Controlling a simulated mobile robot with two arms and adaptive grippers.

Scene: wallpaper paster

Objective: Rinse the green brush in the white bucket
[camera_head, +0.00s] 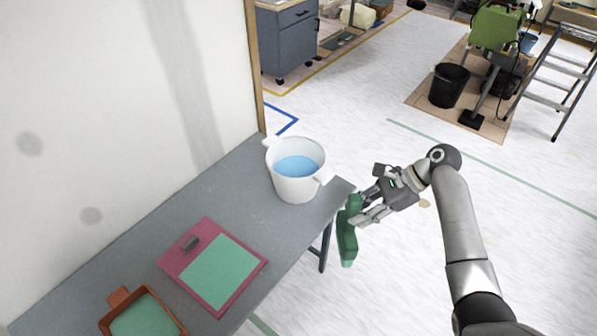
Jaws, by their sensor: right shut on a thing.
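The white bucket (297,188) stands upright at the far right end of the grey table and holds blue water (298,167). The green brush (347,238) hangs roughly upright in my right gripper (366,207), just off the table's right edge and to the right of and below the bucket in the picture. My right gripper is shut on the upper part of the brush. The brush is apart from the bucket. My left gripper is not in view.
On the grey table (150,225) lie a maroon board with a green sheet (172,263) and a brown tray with green inside (177,318). A white wall (90,110) runs along the table's left side. A black bin (447,88) and a ladder (560,85) stand farther back.

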